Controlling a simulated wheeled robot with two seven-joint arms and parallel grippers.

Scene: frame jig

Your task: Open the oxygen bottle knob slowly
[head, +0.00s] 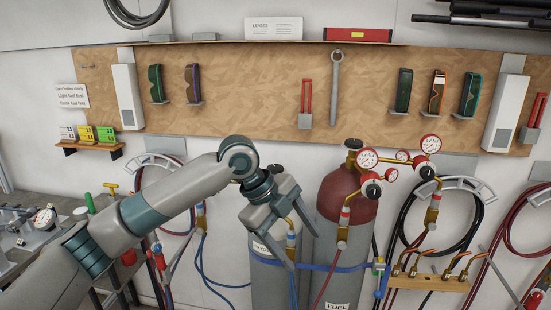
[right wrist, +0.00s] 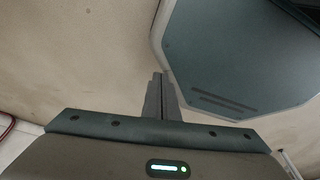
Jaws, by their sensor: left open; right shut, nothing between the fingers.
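The left grey gas bottle (head: 268,285) stands upright against the wall, its label partly covered. My left gripper (head: 303,252) is open in front of this bottle's upper part in the head view. A yellow-and-blue hose fitting (head: 291,235) shows between the fingers; contact cannot be told. The right bottle (head: 345,195) has a dark red top and a label reading FUEL. My right gripper (right wrist: 161,97) is shut and empty in the right wrist view, and is not in the head view.
Pressure gauges (head: 368,159) stick out around the fuel bottle's top. A blue strap (head: 325,267) crosses the bottles. Torch tips stand on a wooden shelf (head: 440,283) at the right. A bench with metal parts (head: 30,235) is at the left. Hoses hang along the wall.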

